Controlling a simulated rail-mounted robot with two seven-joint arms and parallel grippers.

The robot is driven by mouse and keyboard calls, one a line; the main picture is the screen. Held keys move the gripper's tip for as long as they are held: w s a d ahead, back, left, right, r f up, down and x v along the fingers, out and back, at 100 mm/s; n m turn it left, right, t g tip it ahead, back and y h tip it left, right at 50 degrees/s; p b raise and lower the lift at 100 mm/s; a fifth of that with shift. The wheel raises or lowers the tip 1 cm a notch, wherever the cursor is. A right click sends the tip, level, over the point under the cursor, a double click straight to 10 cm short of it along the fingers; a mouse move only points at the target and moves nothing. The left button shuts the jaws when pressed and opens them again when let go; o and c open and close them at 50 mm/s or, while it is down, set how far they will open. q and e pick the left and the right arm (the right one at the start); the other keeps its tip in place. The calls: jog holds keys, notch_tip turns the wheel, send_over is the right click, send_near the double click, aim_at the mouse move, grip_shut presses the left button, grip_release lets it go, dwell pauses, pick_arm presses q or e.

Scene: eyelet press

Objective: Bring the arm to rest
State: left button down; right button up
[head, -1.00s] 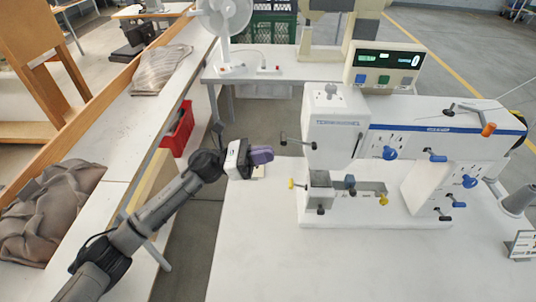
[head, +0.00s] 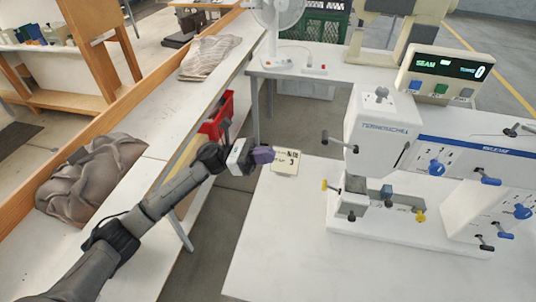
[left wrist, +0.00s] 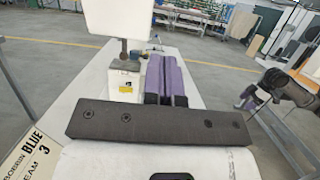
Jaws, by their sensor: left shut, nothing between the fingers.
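My left gripper (head: 262,156), with purple fingers, is shut and empty. It is held out near the left edge of the white machine table, just left of a small printed card (head: 285,162). In the left wrist view the shut purple fingers (left wrist: 167,82) point away from the camera toward the white machine. The card (left wrist: 30,155) shows at the lower left there and reads "BLUE" and "3". A dark arm with a purple gripper (left wrist: 246,98), my right one, shows at the right of that view, too small to tell its jaws.
The white press machine (head: 380,135) has levers and colored knobs. Its display (head: 447,68) reads "SEAM" and 0. A red crate (head: 217,118) stands below the left bench, which holds brown cloth (head: 90,175). A white fan (head: 275,20) stands behind. The table's front left is clear.

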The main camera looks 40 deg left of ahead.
dwell(0.4)
